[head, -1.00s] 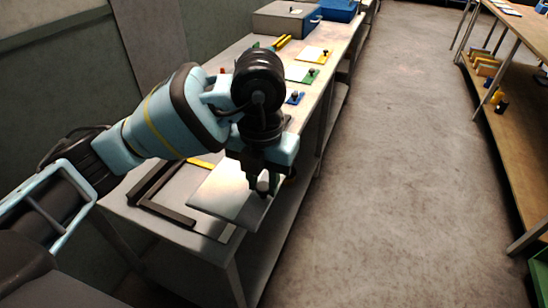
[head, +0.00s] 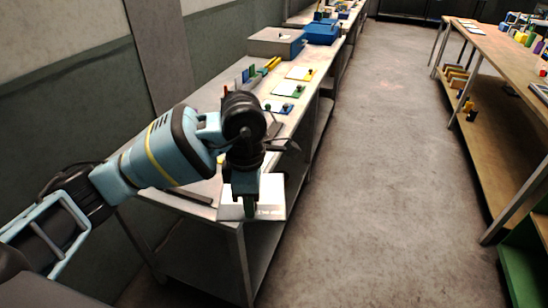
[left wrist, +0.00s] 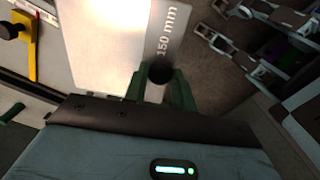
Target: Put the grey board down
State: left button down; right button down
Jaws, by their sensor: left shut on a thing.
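The grey board (head: 273,188) is a flat, bright plate at the near right corner of the bench (head: 205,92). In the left wrist view the board (left wrist: 100,45) carries the marking "150 mm". My left gripper (head: 250,205) is shut on the board by a dark round knob near its edge. In the left wrist view the green fingers (left wrist: 160,82) sit either side of that knob. The board reaches past the front edge of the bench; I cannot tell whether it touches the top. A dark bar (head: 188,198) lies beside it, partly hidden by my arm. My right gripper is not in view.
Further along the bench lie small plates with yellow (head: 301,73), green (head: 291,87) and blue (head: 281,105) edges and dark knobs. A grey box (head: 275,43) and a blue box (head: 322,33) stand behind. The floor aisle (head: 390,150) is clear, with a wooden table (head: 500,75) on the right.

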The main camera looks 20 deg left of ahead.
pick_arm(q)
jog(key=s+a+f+m, duration=0.1)
jog(key=s+f+m, duration=0.2)
jog(key=f+m, duration=0.3)
jog(key=s+a+f+m, duration=0.2)
jog(key=s+f+m, duration=0.1)
jog(key=f+m, duration=0.4)
jog(key=s+a+f+m+b, duration=0.1)
jog(key=s+f+m, duration=0.2)
jog(key=f+m, duration=0.4)
jog(key=shift+s+a+m, duration=0.3)
jog(key=shift+a+m, duration=0.05)
jog(key=shift+m, duration=0.25)
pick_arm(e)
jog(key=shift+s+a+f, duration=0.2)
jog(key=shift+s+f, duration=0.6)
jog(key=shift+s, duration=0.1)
pick_arm(q)
jog(key=shift+f, duration=0.1)
